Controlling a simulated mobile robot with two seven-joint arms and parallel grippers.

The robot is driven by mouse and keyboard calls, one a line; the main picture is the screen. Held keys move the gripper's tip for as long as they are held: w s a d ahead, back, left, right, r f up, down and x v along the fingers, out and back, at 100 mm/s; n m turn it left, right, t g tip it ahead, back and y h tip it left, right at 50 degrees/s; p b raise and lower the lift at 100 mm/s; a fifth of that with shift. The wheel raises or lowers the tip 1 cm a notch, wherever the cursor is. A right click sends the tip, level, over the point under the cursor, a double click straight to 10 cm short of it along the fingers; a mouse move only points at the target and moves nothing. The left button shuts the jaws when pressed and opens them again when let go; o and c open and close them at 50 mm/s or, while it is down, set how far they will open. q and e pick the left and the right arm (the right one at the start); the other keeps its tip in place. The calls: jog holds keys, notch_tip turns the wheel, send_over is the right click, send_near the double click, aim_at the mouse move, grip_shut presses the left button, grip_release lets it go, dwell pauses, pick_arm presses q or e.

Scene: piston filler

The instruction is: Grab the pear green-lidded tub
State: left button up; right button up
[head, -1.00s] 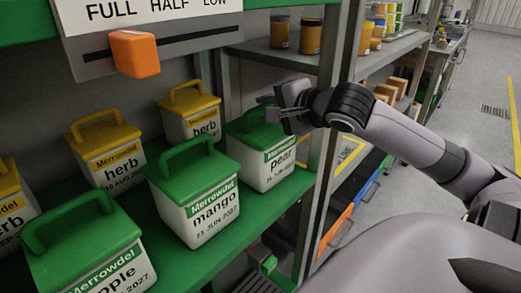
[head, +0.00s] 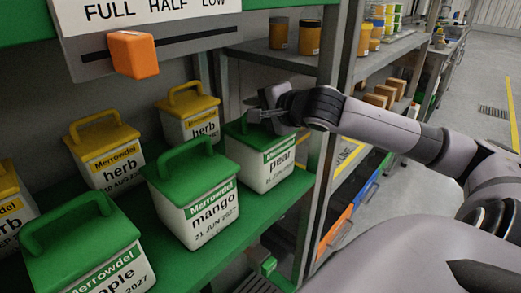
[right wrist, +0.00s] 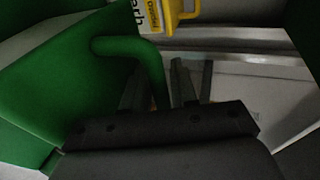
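The pear tub (head: 268,168) is white with a green lid and stands at the right end of the green shelf. My right gripper (head: 258,108) is over its lid, coming from the right, and hides most of its handle. In the right wrist view, the green lid (right wrist: 50,95) fills the left side. One leg of its green handle (right wrist: 135,48) comes down between my right gripper's fingers (right wrist: 158,88), which stand apart. I cannot tell whether they touch the handle. My left gripper is not in view.
The green-lidded mango tub (head: 205,215) stands close to the pear tub's left. A yellow-lidded herb tub (head: 190,125) is behind it. The green-lidded apple tub (head: 95,255) is at front left. A grey rack post (head: 318,170) rises just right of the pear tub.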

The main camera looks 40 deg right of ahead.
jog(key=shift+c, duration=0.2)
grip_shut()
jog(key=shift+f, duration=0.1)
dwell(1.0)
jog(key=shift+r, duration=0.35)
